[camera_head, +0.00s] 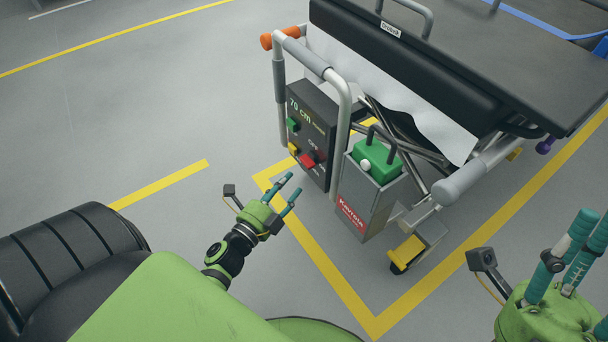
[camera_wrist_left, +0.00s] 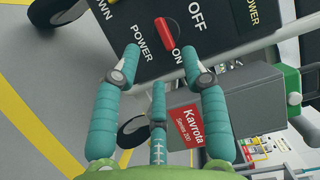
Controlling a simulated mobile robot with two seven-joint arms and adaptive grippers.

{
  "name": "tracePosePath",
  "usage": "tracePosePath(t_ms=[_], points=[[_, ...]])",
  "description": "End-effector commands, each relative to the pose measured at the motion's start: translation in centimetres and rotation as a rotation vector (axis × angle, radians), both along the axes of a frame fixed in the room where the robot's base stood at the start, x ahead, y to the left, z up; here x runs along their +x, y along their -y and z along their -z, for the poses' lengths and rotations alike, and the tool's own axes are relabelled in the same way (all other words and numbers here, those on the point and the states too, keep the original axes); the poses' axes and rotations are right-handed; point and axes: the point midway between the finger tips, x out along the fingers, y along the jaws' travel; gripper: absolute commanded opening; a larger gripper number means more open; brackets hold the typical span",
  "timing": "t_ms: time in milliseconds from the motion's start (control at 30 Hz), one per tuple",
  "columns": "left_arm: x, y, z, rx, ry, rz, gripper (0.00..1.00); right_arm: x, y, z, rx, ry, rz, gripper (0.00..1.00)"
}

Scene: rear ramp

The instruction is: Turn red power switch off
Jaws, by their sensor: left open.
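The red power switch (camera_head: 308,161) is on the dark control panel (camera_head: 326,123) at the end of the wheeled lift cart. In the left wrist view the red switch (camera_wrist_left: 165,36) sits by the words POWER, OFF and ON, with its lower end toward ON. My left gripper (camera_head: 291,185) is open and empty, just left of and below the switch in the head view. In the left wrist view its fingertips (camera_wrist_left: 161,38) spread to either side of the switch; I cannot tell whether they touch it. My right gripper (camera_head: 590,228) is at the lower right, away from the panel and partly cut off.
A grey tube handle (camera_head: 345,105) frames the panel. A grey box (camera_head: 363,196) with a green top (camera_head: 377,163) stands right of it. The cart's black platform (camera_head: 480,55) is above. Grey floor with yellow lines lies open to the left.

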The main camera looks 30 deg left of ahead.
Motion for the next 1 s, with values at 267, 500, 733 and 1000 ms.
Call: tracePosePath(t_ms=[267,500,733,1000], points=[[3.6,0.0,-0.2,0.008,0.008,0.003,0.44,-0.6,0.7,0.2,0.028,0.050,0.002,0.40],[6.5,0.0,-0.1,0.005,0.005,0.002,0.44,-1.0,1.2,0.5,0.051,0.087,0.006,0.40],[7.1,0.0,-0.1,0.004,0.002,0.000,0.44,-1.1,1.3,0.4,0.056,0.097,0.007,0.40],[7.1,0.0,-0.2,0.004,0.004,0.000,0.00,-1.1,1.3,0.5,0.056,0.096,0.007,0.40]])
